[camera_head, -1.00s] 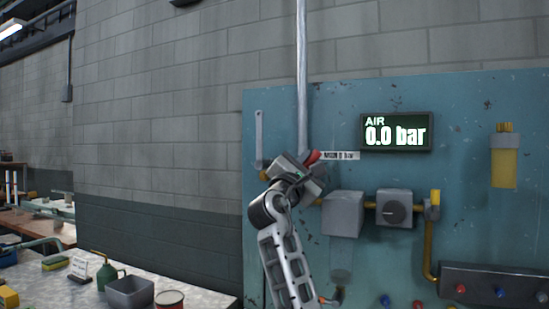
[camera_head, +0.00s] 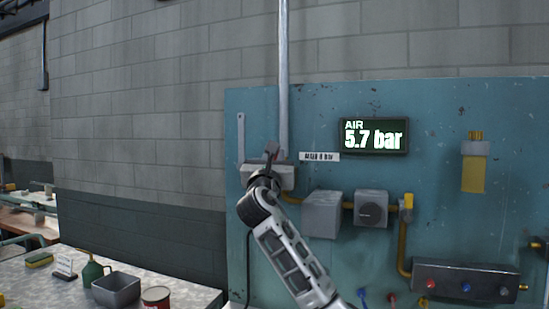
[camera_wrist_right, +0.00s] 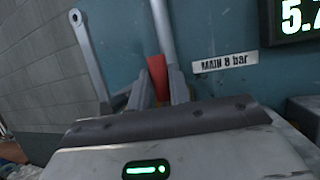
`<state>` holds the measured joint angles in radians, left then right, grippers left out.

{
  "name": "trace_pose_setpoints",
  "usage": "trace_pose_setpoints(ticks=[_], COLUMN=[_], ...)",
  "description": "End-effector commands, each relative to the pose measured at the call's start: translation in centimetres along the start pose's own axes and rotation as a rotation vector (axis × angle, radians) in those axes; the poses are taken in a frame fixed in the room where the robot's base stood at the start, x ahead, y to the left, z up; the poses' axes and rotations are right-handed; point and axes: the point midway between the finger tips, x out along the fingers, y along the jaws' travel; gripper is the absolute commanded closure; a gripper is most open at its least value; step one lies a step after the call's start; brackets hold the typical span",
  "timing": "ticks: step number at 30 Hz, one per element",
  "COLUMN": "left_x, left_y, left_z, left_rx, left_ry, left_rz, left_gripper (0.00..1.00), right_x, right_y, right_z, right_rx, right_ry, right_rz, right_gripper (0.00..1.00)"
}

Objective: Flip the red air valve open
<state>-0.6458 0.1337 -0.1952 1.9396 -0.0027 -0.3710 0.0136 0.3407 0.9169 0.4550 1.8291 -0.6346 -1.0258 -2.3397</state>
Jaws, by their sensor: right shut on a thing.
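The red air valve handle (camera_wrist_right: 157,72) stands roughly upright, in line with the grey vertical pipe (camera_head: 284,60) behind it. My right gripper (camera_wrist_right: 159,88) is shut on the handle, which shows red between its two fingers in the wrist view. In the head view the gripper (camera_head: 271,153) is at the pipe's lower end and hides most of the valve. The green AIR display (camera_head: 373,136) reads 5.7 bar. The "MAIN 8 bar" label (camera_head: 319,156) is just right of the gripper. My left gripper is out of view.
A grey lever-like bar (camera_head: 241,138) is mounted left of the pipe. Grey boxes (camera_head: 322,214) and yellow piping (camera_head: 404,240) project from the blue panel (camera_head: 450,120) at the right. A bench (camera_head: 195,295) with a tray (camera_head: 116,290) stands at the lower left.

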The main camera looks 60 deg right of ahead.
Motion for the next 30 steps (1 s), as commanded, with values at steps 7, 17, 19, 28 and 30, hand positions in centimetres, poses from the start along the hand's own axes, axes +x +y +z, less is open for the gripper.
trace_pose_setpoints(ticks=[7, 17, 19, 28, 30], left_x=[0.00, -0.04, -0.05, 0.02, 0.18], left_y=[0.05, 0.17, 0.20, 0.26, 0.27], left_z=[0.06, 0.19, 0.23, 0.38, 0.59], left_rx=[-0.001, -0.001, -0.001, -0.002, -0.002], left_ry=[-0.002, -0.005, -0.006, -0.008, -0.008], left_rz=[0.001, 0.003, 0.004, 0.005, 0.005], left_gripper=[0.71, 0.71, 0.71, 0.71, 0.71], right_x=[0.02, 0.02, 0.02, -0.26, -0.88], right_y=[0.18, 0.20, 0.20, 0.19, 0.21], right_z=[-0.16, -0.22, -0.22, -0.18, -0.23], right_rx=[-0.026, -0.027, -0.027, -0.024, -0.023], right_ry=[0.009, 0.010, 0.010, 0.008, 0.007], right_rz=[0.009, 0.010, 0.010, 0.010, 0.010], right_gripper=[1.00, 0.78, 0.71, 0.71, 0.71])
